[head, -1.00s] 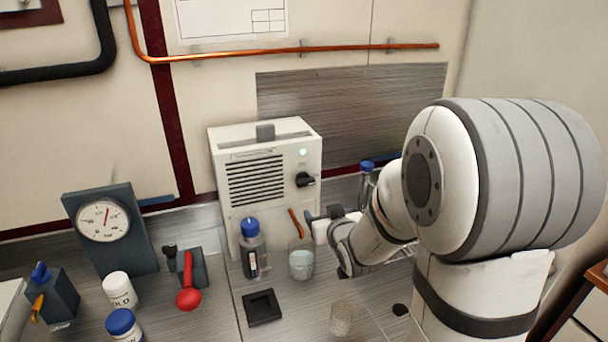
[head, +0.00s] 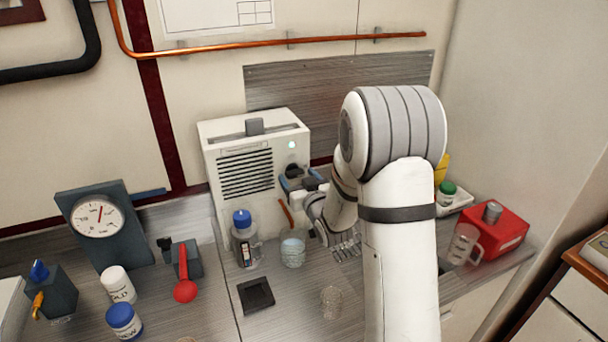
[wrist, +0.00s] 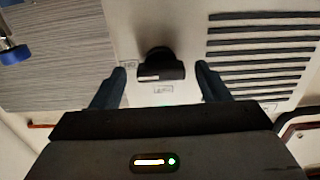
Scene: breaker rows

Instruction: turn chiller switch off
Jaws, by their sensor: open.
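The chiller (head: 212,155) is a white box with a slatted vent, standing on the bench against the back wall. A small green light (head: 292,145) glows on its front, upper right. Below the light is the black switch knob (wrist: 160,68), partly hidden by my gripper in the head view. My gripper (head: 299,182) is at the chiller's front, its fingers open. In the wrist view the knob sits between the two fingertips (wrist: 160,77), with a visible gap on each side.
A blue-capped bottle (head: 244,245) and a beaker (head: 293,252) stand just below the gripper, with a wire rack (head: 345,246) to the right. A gauge (head: 97,216), red-handled lever (head: 184,285) and jars are left. A red box (head: 497,240) is right.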

